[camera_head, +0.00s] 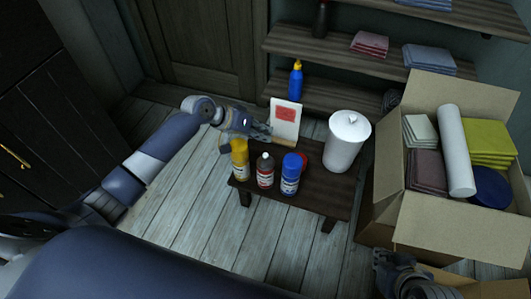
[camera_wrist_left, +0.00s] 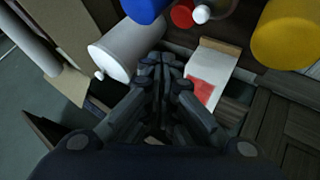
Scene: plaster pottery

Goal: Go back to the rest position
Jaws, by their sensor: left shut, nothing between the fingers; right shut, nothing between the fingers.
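My left gripper (camera_head: 262,132) reaches in over the back left of a small dark low table (camera_head: 318,197), beside a white packet with a red label (camera_head: 286,118). In the left wrist view its fingers (camera_wrist_left: 164,62) are together and empty, between a white lidded canister (camera_wrist_left: 125,50) and the packet (camera_wrist_left: 205,75). My right gripper (camera_head: 392,264) is at the bottom right of the head view, in front of the cardboard box, shut and partly cut off by the frame edge.
The table holds a yellow bottle (camera_head: 240,160), a dark bottle (camera_head: 265,172), a blue bottle (camera_head: 290,174) and the canister (camera_head: 346,145). An open cardboard box (camera_head: 450,235) with cloths stands right. Shelves (camera_head: 330,50) are behind. Floor (camera_head: 190,215) left of the table is clear.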

